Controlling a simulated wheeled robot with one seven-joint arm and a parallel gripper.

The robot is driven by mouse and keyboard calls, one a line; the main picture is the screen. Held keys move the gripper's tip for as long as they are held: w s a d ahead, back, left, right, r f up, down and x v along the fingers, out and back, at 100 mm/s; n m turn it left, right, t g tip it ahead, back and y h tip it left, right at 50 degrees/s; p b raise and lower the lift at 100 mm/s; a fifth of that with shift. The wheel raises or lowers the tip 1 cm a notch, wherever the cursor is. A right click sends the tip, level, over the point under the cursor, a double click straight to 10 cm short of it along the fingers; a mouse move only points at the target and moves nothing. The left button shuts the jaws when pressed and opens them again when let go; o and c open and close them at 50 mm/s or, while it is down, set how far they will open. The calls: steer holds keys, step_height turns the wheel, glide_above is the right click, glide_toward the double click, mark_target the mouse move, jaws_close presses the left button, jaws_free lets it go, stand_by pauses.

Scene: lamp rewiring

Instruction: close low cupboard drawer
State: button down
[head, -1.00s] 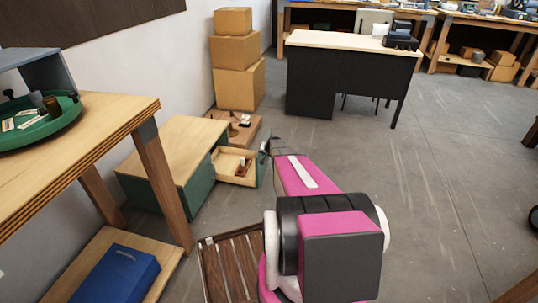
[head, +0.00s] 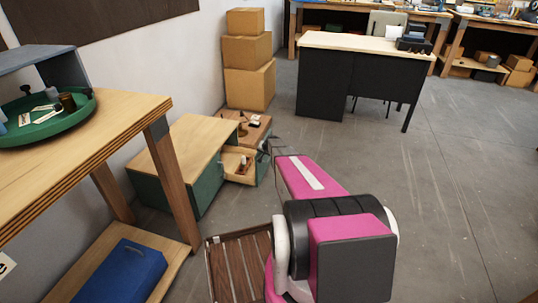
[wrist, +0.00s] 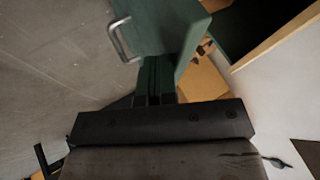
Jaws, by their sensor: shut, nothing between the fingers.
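The low cupboard (head: 175,148) has a pale wooden top and green sides, and stands by the wall left of centre. Its drawer (head: 239,163) is partly out, with small items inside. In the wrist view the green drawer front (wrist: 165,25) fills the upper middle, with a metal handle (wrist: 122,40) on it. The cupboard's dark opening (wrist: 245,25) shows to the right. My gripper (wrist: 157,88) is shut and empty, its fingertips at the drawer front beside the handle, seemingly touching it. In the head view my forearm hides most of the gripper.
A wooden workbench (head: 90,125) with a green tray (head: 45,125) stands at the near left. Behind the cupboard are a wooden box (head: 256,128) and stacked cartons (head: 249,88). A black desk (head: 355,85) stands at the back. The floor to the right is clear.

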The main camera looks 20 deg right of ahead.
steer(key=w+a, duration=0.6)
steer(key=a, duration=0.2)
steer(key=w+a, duration=0.6)
steer(key=a, duration=0.3)
steer(key=shift+a, duration=0.25)
steer(key=shift+s+d, duration=0.1)
steer(key=shift+s, duration=0.05)
